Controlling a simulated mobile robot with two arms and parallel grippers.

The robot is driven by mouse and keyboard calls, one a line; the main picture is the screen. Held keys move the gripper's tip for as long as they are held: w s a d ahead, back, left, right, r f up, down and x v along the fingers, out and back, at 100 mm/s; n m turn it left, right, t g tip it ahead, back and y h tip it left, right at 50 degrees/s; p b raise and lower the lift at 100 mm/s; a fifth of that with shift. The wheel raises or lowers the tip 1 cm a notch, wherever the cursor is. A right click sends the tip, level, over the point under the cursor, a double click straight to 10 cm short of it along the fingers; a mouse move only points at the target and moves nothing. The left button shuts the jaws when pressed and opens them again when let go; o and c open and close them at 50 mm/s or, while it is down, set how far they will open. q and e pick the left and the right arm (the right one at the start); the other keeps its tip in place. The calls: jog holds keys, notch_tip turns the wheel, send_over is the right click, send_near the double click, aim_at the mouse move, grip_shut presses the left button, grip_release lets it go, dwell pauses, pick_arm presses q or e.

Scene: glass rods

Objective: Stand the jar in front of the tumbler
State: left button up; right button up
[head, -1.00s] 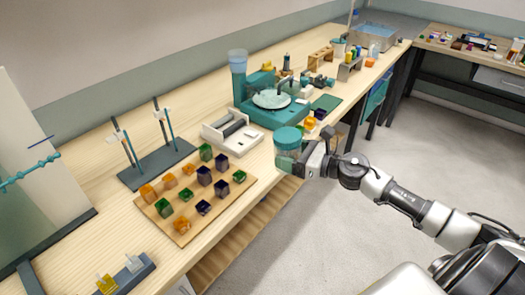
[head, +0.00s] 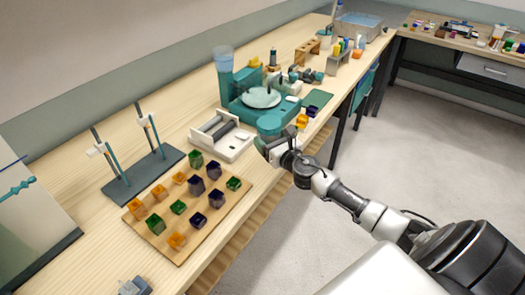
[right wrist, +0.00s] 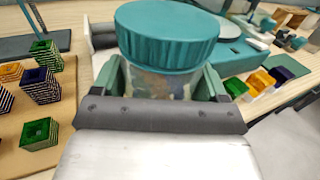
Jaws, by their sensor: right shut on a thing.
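The jar (head: 270,124) has a teal lid and a clear body with mixed contents. My right gripper (head: 268,143) is shut on its body. In the right wrist view the jar (right wrist: 166,38) stands upright between the fingers, its lower part hidden. A low white unit with a dark roller (head: 221,137), which looks like the tumbler, is on the bench just left of the jar. The jar is at the bench's front edge; I cannot tell whether it touches the bench. My left gripper is not in view.
A teal machine (head: 258,102) with a round plate and a bluish hopper stands behind the jar. A wooden board (head: 160,225) with several coloured glass cubes lies at the front left. Small orange and purple cubes (head: 306,116) sit right of the jar. A grey stand (head: 146,173) holds rods.

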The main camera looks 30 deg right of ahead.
jog(key=shift+w+a+f, duration=0.3)
jog(key=shift+w, duration=0.2)
jog(key=shift+w+a+f, duration=0.3)
jog(key=shift+w, duration=0.15)
jog(key=shift+w+a+f+b, duration=0.1)
jog(key=shift+f+b, duration=0.15)
jog(key=shift+b, duration=0.05)
jog(key=shift+f+b, duration=1.15)
jog(key=shift+f, duration=0.7)
jog(key=shift+f, duration=0.15)
jog(key=o, duration=1.1)
